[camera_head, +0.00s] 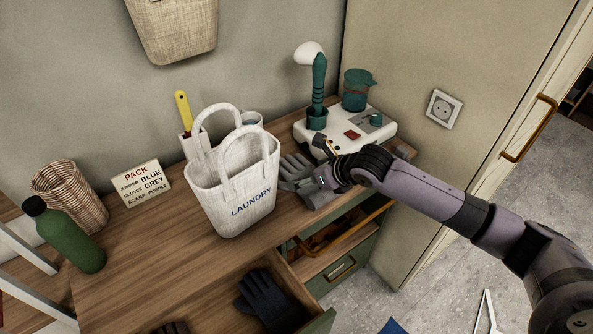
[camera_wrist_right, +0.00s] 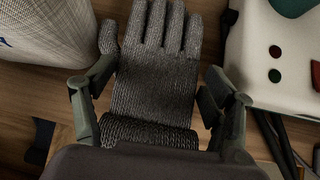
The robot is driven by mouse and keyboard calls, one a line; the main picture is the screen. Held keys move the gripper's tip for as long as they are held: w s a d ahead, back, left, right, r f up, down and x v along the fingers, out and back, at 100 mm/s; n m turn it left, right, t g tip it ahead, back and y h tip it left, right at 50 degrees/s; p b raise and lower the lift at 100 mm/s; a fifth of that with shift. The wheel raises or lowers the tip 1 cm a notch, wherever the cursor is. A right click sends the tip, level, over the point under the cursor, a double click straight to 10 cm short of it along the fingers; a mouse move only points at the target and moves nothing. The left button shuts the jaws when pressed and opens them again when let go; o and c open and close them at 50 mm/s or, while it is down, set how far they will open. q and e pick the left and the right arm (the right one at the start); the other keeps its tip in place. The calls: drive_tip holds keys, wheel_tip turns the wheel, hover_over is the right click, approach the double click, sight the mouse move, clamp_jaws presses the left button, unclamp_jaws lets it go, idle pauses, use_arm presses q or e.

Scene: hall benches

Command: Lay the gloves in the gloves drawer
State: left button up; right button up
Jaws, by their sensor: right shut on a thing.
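Grey knitted gloves (camera_head: 297,172) lie at the bench's right part, between the laundry bag and a white appliance. My right gripper (camera_head: 326,176) is shut on them; in the wrist view the grey glove (camera_wrist_right: 155,80) lies between the two fingers, cuff towards me, its fingers pointing away. Part of the gloves is hidden under the gripper. An open drawer (camera_head: 320,322) at the bottom of the head view holds dark gloves (camera_head: 268,300), with another dark piece (camera_head: 172,328) at its left. No drawer label is readable. My left gripper is not in view.
The white laundry bag (camera_head: 235,185) stands just left of the gloves. The white appliance (camera_head: 345,133) stands behind them. A sign (camera_head: 142,183) reads gloves grey. The bench's front middle (camera_head: 150,255) is clear.

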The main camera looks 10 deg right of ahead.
sight(298, 174)
drive_tip(key=w+a, duration=0.1)
drive_tip(key=w, duration=0.1)
drive_tip(key=w+a, duration=0.1)
drive_tip(key=w, duration=0.1)
drive_tip(key=shift+w+a, duration=0.1)
drive_tip(key=shift+a, duration=0.05)
wheel_tip(298, 174, down, 3)
drive_tip(key=shift+r+p, duration=0.1)
drive_tip(key=shift+p, duration=0.75)
drive_tip(key=shift+f, duration=0.3)
drive_tip(key=shift+f, duration=0.1)
drive_tip(key=o, duration=1.2)
drive_tip(key=shift+f, duration=0.1)
drive_tip(key=shift+o, duration=1)
